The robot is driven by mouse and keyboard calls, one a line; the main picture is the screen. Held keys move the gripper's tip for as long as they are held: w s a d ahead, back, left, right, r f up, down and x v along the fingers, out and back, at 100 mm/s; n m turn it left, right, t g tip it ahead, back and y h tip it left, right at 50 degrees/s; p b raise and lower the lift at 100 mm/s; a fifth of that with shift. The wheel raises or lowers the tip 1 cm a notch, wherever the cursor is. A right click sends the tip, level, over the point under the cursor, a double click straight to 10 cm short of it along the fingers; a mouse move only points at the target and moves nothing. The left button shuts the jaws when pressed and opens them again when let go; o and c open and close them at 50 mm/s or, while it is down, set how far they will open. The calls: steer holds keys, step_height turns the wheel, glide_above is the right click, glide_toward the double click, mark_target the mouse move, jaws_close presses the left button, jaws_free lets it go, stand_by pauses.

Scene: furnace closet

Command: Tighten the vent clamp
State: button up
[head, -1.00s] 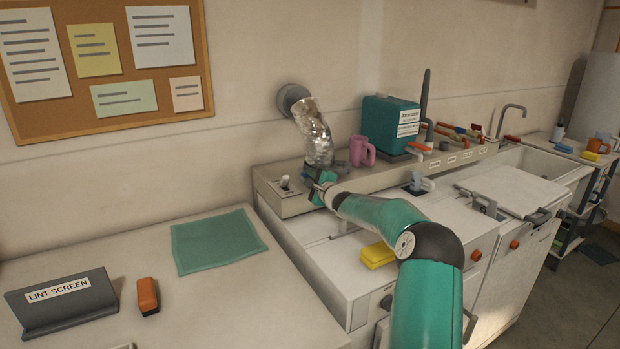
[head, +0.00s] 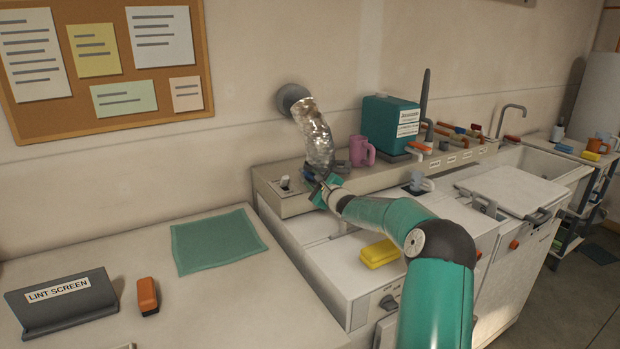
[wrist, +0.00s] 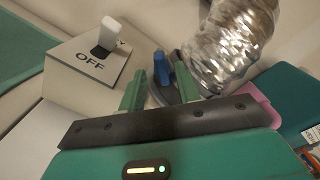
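The silver foil vent duct (head: 315,135) runs from the round wall collar (head: 292,98) down to the back ledge of the machine. It also shows at the upper right of the wrist view (wrist: 232,40). The vent clamp (wrist: 187,85) shows as a dark band at the duct's lower end. A blue clamp knob (wrist: 161,68) stands beside the duct. My gripper (wrist: 159,88) is open, one teal finger on each side of the blue knob in the picture. I cannot tell whether either finger touches it. In the head view, my gripper (head: 322,185) largely hides the clamp.
A pink mug (head: 362,151) and a teal box (head: 390,123) stand right of the duct. A yellow block (head: 380,253) lies below my arm. The left counter holds a green cloth (head: 217,240).

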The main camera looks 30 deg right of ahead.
steer(key=shift+s+r, duration=0.1)
steer(key=shift+s, duration=0.4)
steer(key=shift+w, duration=0.15)
steer(key=s, duration=0.7)
steer(key=shift+a, duration=0.25)
steer(key=shift+s, duration=0.1)
